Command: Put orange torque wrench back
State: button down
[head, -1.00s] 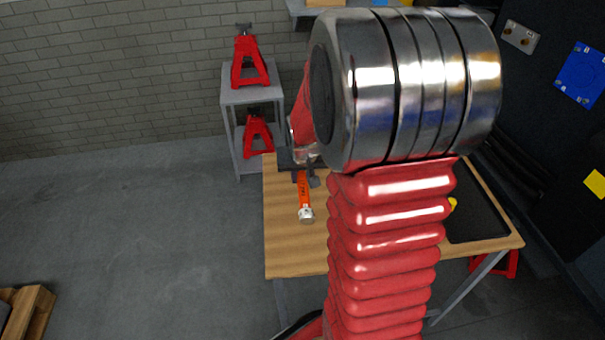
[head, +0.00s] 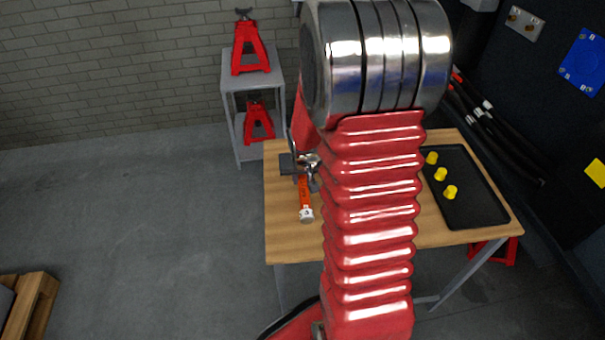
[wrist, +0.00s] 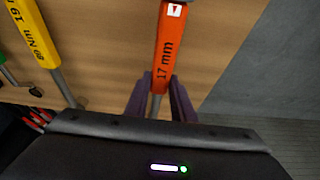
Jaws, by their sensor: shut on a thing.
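The orange torque wrench (head: 305,198) shows over the left part of the wooden table in the head view, its pale end toward me. In the wrist view its orange handle (wrist: 167,45) reads "17 mm". My gripper (wrist: 161,95) is shut on the wrench at its grey shaft, with a dark finger on each side. In the head view my gripper (head: 306,180) is small and partly hidden by my own arm. Whether the wrench touches the table is unclear. Its far end is hidden behind my gripper body.
A yellow wrench (wrist: 33,38) lies left of the orange one in the wrist view, with a green-handled tool (wrist: 8,76) beyond it. The table (head: 290,240) also bears a black tray (head: 478,200) with yellow caps. A grey shelf (head: 251,88) with red jack stands is behind.

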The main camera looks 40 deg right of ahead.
jog(key=shift+f, duration=0.2)
jog(key=c, duration=1.4)
grip_release()
jog(key=shift+c, duration=0.2)
jog(key=v, duration=1.3)
jog(key=shift+a+r, duration=0.25)
jog(key=shift+r, duration=0.05)
jog(key=shift+s, duration=0.15)
